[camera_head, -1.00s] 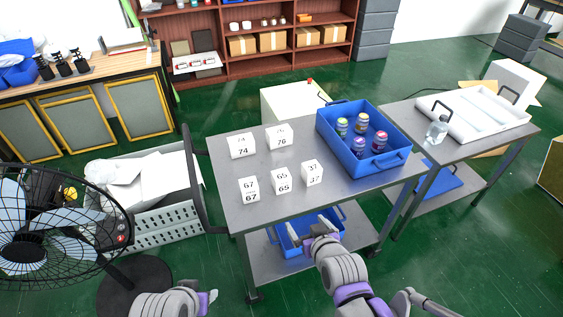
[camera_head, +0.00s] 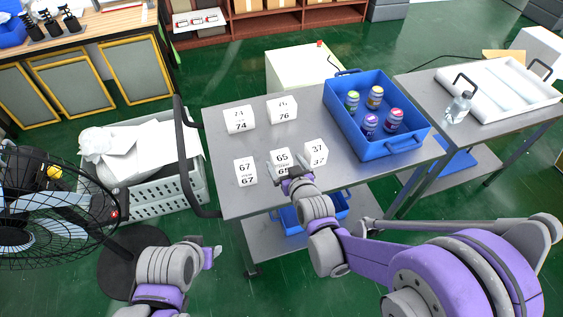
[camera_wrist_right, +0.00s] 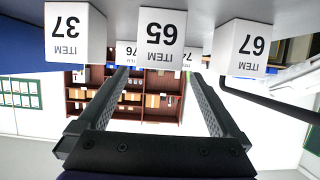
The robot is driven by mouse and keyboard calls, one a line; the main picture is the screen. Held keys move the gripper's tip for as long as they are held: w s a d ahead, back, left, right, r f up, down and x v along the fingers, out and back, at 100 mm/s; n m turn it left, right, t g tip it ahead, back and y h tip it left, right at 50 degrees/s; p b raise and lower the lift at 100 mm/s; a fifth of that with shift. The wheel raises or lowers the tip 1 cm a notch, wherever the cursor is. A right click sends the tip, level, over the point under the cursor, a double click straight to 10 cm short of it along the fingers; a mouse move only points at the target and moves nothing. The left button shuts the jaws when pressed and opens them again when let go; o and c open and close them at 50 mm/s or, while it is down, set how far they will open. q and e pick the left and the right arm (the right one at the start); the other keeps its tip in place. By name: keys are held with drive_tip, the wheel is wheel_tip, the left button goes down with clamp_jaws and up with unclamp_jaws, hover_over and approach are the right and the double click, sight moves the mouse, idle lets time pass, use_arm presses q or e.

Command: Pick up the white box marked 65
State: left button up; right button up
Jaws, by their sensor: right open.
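The white box marked 65 (camera_head: 281,160) stands in the front row on the grey table, between the boxes marked 67 (camera_head: 245,172) and 37 (camera_head: 316,152). My right gripper (camera_head: 285,168) is open just in front of box 65 and hides its lower part. In the right wrist view, which is upside down, box 65 (camera_wrist_right: 162,38) sits beyond the fingertips, roughly centred between the open fingers (camera_wrist_right: 160,85). Nothing is between the fingers. My left gripper (camera_head: 212,255) is at the bottom, off the table; its jaws are too unclear to read.
Boxes 74 (camera_head: 239,120) and 76 (camera_head: 283,109) stand behind on the table (camera_head: 210,140). A blue crate (camera_head: 385,147) with several jars stands on the right. Boxes 67 and 37 stand close on either side of box 65. A fan (camera_head: 50,215) stands at the left.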

sight(283, 158)
drive_tip(key=x, duration=0.5)
drive_tip(key=shift+f, duration=0.15)
drive_tip(key=shift+d, duration=0.1)
drive_tip(key=c, duration=1.3)
